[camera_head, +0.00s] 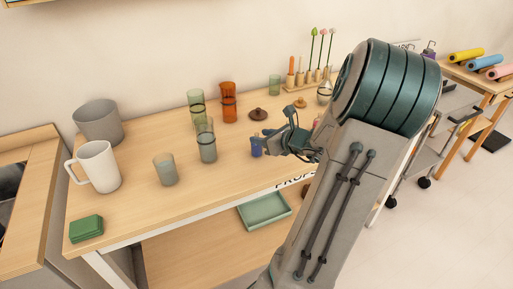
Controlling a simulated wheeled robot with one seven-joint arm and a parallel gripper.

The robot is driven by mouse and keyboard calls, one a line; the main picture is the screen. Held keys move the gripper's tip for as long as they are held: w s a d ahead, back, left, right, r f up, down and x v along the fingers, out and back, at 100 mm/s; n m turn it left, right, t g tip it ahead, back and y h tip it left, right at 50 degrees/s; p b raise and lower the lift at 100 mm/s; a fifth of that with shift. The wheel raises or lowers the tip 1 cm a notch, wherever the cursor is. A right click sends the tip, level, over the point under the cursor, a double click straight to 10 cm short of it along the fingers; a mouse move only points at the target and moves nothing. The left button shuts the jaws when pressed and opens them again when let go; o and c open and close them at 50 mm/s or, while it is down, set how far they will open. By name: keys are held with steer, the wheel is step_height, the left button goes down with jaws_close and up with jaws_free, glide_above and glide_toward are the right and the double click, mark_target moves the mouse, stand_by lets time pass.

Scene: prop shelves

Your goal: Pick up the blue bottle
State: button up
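A small blue bottle (256,147) stands on the wooden table top, near its front edge, right of the grey-green glasses. My gripper (272,137) is just to the right of the bottle, low over the table, with its fingers toward it. The gripper is small and dark in this view, and its fingers partly overlap the bottle. I cannot tell whether they touch it or how far apart they are. My arm covers the table's right part.
Grey-green tumblers (206,140), an amber glass (228,103) and a brown lid (258,114) stand left of and behind the bottle. A white mug (97,166), a grey pot (98,121) and a green box (86,228) are at left. A green tray (264,210) lies on the lower shelf.

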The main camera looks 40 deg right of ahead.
steer(key=shift+x, duration=2.55)
steer(key=shift+s+f, duration=0.15)
jaws_close()
